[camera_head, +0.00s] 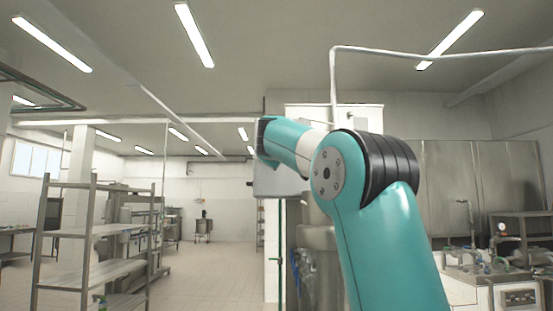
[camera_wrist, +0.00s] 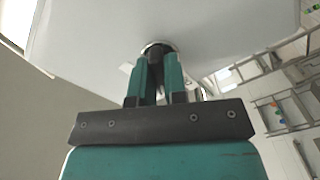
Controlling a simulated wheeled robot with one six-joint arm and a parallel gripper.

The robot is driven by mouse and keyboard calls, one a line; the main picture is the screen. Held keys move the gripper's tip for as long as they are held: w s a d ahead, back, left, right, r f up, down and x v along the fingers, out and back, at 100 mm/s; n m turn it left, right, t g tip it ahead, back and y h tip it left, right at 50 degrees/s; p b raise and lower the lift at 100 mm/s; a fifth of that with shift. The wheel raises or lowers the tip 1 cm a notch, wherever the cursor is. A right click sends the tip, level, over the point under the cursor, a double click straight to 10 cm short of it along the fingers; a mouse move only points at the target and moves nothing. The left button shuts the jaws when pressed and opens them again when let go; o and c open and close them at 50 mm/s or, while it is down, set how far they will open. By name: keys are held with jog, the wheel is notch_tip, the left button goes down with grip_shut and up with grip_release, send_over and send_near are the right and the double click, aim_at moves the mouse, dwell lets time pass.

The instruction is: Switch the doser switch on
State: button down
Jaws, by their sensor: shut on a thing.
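In the wrist view, a pale grey panel (camera_wrist: 90,40) fills the upper part. A round dark switch with a silver rim (camera_wrist: 157,46) sits on it, which I take to be the doser switch. My gripper (camera_wrist: 158,62) has its two teal fingers at the switch, closed on its dark knob. The fingers cover much of the knob, so its turned position cannot be told. In the head view my teal arm reaches up and left toward a grey box (camera_head: 268,182). The gripper and the switch are hidden there.
A metal shelf rack (camera_head: 95,245) stands at the left in the head view. A steel tank (camera_head: 318,250) stands just behind my arm. A metal unit with pipes and a gauge (camera_head: 490,265) is at the right. The tiled floor (camera_head: 215,265) in the middle is clear.

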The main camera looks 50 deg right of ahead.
jog(key=m+b, duration=0.2)
jog(key=m, duration=0.9)
jog(key=shift+b, duration=0.4)
jog(key=shift+m, duration=0.5)
jog(key=c, duration=1.2)
grip_release()
jog(key=shift+o, duration=0.2)
jog(key=b+v, duration=0.5)
jog(key=v, duration=1.2)
jog(key=shift+a, duration=0.25)
